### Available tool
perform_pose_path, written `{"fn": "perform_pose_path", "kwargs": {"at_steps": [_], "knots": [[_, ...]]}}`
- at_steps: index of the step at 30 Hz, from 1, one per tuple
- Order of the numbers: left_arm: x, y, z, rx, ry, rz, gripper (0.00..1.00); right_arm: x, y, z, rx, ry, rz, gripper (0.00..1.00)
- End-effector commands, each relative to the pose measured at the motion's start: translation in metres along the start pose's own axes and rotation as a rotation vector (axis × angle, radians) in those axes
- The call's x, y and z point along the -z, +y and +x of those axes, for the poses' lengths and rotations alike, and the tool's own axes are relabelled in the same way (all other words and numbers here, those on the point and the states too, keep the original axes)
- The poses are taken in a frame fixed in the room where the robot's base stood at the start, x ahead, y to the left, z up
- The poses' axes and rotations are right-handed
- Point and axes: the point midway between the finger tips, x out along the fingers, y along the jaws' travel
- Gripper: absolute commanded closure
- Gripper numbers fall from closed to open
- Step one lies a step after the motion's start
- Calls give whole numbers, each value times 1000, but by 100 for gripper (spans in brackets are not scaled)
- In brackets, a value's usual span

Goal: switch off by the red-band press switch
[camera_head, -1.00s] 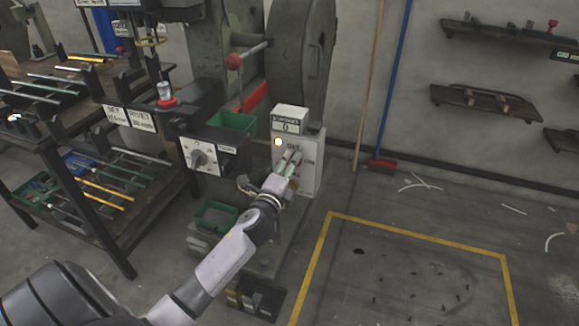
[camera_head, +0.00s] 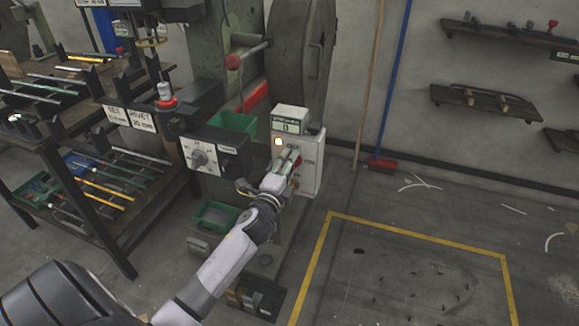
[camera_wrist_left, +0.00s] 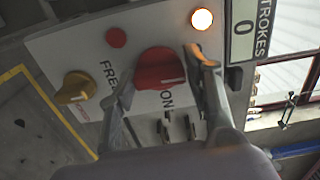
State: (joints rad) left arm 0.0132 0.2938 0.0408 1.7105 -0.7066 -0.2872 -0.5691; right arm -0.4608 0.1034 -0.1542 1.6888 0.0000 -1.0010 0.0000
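The switch panel (camera_head: 309,170) is a pale box on the press's right side. In the left wrist view it carries a large red knob (camera_wrist_left: 160,68), a yellow knob (camera_wrist_left: 76,88), a small red button (camera_wrist_left: 116,37) and a lit lamp (camera_wrist_left: 202,19). My left gripper (camera_head: 287,158) is at the panel in the head view. In the left wrist view its fingers (camera_wrist_left: 160,76) are apart, one on each side of the red knob; whether they touch it I cannot tell. My right gripper is not in view.
A strokes counter (camera_head: 290,126) reading 0 sits atop the panel. A dial box (camera_head: 208,155) is to its left, with a flywheel (camera_head: 302,50) behind. A tool rack (camera_head: 90,180) stands left. The yellow-marked floor (camera_head: 410,265) at right is mostly clear.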

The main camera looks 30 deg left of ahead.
Motion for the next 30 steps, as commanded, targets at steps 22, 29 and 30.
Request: {"fn": "perform_pose_path", "kwargs": {"at_steps": [22, 29, 30], "knots": [[2, 3, -24, -4, 4, 3, 37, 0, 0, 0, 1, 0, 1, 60], [1, 3, -74, -5, 3, 1, 37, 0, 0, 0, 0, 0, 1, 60], [1, 2, -82, -4, 3, 0, 37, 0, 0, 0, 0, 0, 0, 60]]}}
